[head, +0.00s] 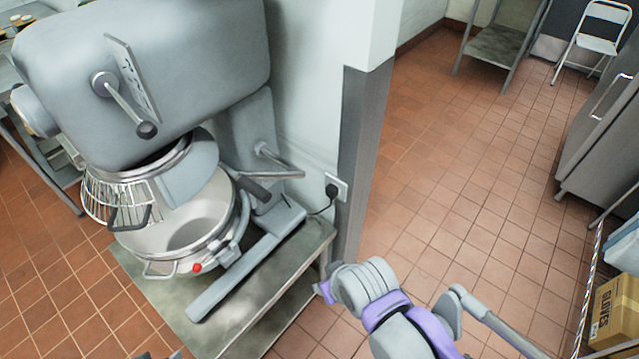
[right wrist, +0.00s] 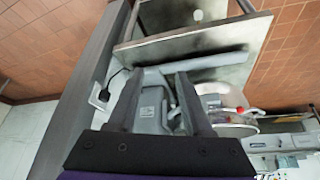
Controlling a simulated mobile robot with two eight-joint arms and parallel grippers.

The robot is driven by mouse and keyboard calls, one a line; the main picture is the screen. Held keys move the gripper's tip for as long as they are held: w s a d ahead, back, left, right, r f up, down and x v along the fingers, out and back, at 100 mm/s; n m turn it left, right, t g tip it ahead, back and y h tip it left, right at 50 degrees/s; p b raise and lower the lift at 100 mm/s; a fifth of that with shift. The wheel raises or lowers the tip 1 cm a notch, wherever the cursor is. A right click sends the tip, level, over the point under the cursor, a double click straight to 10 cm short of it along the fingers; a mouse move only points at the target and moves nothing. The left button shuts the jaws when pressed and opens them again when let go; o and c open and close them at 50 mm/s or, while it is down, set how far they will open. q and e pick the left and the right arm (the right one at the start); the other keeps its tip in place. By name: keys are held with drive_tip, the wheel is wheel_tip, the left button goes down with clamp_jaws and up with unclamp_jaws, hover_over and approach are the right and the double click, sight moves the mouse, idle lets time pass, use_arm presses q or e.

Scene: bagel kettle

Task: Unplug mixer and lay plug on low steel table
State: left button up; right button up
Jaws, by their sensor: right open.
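The black plug (head: 331,191) sits in a white wall outlet (head: 341,183) on the pillar, right of the grey mixer (head: 150,60). Its dark cord drops and curves left to the mixer's base. The mixer stands on the low steel table (head: 240,325). My right gripper (head: 323,292) is below the outlet, off the table's right edge. In the right wrist view its fingers (right wrist: 158,78) are apart and empty. The plug (right wrist: 106,90) is left of both fingers there, apart from them. Small dark shapes at the head view's bottom edge may be my left gripper; its jaws cannot be made out.
The pillar's dark corner guard (head: 360,150) rises beside the outlet. The mixer's bowl (head: 190,235) and base leg (head: 245,265) take up much of the tabletop; its front right strip is bare. Open tiled floor lies right. A gloves box (head: 612,312) stands far right.

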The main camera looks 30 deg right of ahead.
use_arm(q)
drive_tip(key=shift+s+a, duration=0.15)
use_arm(e)
drive_tip(key=shift+s+a, duration=0.1)
drive_tip(key=shift+s, duration=0.05)
